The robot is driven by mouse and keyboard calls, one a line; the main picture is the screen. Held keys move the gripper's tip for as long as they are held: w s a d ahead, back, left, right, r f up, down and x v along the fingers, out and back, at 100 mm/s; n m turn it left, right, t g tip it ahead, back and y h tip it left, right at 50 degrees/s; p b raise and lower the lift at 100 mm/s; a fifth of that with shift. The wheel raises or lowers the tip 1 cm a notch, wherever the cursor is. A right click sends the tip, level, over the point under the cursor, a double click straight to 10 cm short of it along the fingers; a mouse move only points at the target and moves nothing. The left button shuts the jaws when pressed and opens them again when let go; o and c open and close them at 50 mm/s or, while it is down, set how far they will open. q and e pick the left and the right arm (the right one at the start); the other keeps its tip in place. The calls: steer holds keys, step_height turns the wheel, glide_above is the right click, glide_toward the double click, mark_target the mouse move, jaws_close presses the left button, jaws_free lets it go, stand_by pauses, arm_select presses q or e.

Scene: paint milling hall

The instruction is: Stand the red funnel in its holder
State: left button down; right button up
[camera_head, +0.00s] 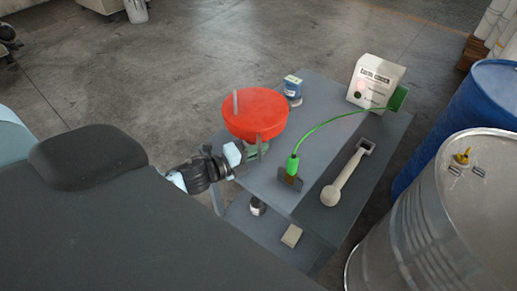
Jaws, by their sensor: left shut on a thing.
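The red funnel (262,108) is at the left edge of the grey cart top (325,100), its wide round mouth facing up. My left gripper (246,140) reaches in from the left and is shut on the funnel at its near side. A thin grey upright piece shows against the red near the funnel's left side. A pale green part (257,152) shows just under the funnel, mostly hidden; I cannot tell whether it belongs to the holder, or whether the funnel touches it. The holder is not clearly seen. My right gripper is not in view.
A steel drum (480,215) and blue drums (495,95) stand close on the right.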

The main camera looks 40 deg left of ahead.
arm_select(q)
steer(key=shift+f, duration=0.1)
steer(key=c, duration=1.4)
jaws_free()
steer(key=shift+c, duration=0.2)
steer(key=shift+o, duration=0.2)
steer(key=shift+f, duration=0.15)
steer(key=v, duration=0.6)
steer(key=shift+b, duration=0.3)
steer(key=shift+s+a, duration=0.25)
steer(key=shift+s, duration=0.35)
steer(key=shift+s+a, duration=0.1)
steer(key=shift+s, duration=0.15)
